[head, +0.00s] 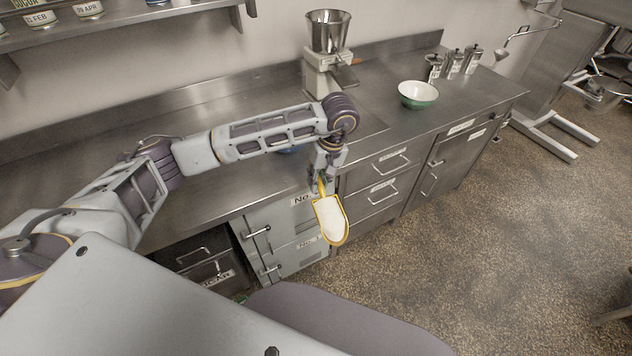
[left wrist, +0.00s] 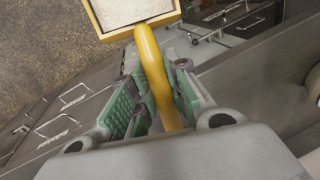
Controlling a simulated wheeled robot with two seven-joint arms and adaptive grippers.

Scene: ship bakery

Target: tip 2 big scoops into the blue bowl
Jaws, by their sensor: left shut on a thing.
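My left gripper (head: 321,182) is shut on the yellow handle of a scoop (head: 322,198). The scoop's pan is filled with white powder (head: 332,218) and hangs out in front of the counter's front edge, by the drawers. In the left wrist view the yellow handle (left wrist: 152,68) runs between the green-padded fingers (left wrist: 155,105), with the pan at the top of the picture. A small blue patch (head: 291,149) shows under my left forearm on the counter; it may be the blue bowl, mostly hidden by the arm. My right gripper is not in view.
A green bowl with a white inside (head: 418,95) stands on the steel counter (head: 240,185) to the right. A machine with a steel hopper (head: 327,40) stands at the back. Several shakers (head: 453,62) stand at the far right. The counter's left part is clear.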

